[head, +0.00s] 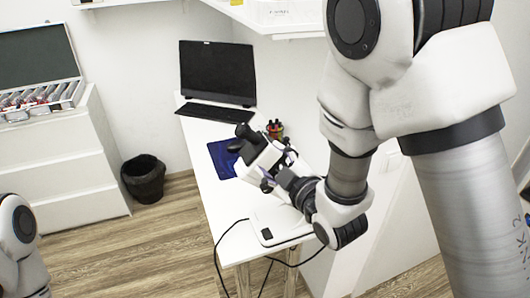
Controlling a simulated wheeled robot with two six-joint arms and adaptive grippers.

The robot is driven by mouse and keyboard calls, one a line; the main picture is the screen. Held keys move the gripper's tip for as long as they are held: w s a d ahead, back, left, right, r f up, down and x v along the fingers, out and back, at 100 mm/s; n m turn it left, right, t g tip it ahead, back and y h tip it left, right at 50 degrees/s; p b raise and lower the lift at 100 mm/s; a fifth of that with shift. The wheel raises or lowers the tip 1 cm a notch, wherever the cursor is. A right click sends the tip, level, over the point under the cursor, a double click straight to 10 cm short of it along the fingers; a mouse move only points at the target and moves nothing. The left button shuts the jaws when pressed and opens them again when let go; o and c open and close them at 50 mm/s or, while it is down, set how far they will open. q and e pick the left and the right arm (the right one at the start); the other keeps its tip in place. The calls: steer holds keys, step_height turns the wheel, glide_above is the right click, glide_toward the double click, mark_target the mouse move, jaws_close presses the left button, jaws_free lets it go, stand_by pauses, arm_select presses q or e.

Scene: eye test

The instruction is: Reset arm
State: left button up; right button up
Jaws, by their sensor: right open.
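My right arm comes in from the upper right and bends down over the white table (215,187). My right gripper (268,178) is at its end, small and dark, and it is open. It overlaps a white instrument with black eyepieces (257,153) in the picture; I cannot tell whether they touch. I see nothing held in the gripper. Part of my left arm shows at the lower left edge, and its gripper is out of view.
A black bin (144,179) stands by a white drawer cabinet (62,170) with an open lens case (40,97). A black cable (217,262) hangs down. The floor at left is clear.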

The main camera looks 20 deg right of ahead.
steer(key=s+d+f+m+g+h, duration=0.1)
steer(key=s+f+g, duration=0.25)
steer(key=f, duration=0.65)
steer(key=s+d+f+m+g, duration=0.15)
steer(key=s+f, duration=0.25)
steer(key=f, duration=0.5)
steer(key=s+d+f+m+g+h, duration=0.1)
steer(key=s+f+g, duration=0.2)
steer(key=f, duration=0.7)
steer(key=s+d+f+m+g, duration=0.1)
steer(key=s+f+m+g, duration=0.3)
steer(key=s, duration=0.5)
steer(key=s+d+f+m+g, duration=0.1)
steer(key=s+f+m+g, duration=0.3)
steer(key=s, duration=0.5)
step_height(320, 180, down, 2)
steer(key=shift+d+f+g+h, duration=0.15)
steer(key=shift+g+h, duration=0.15)
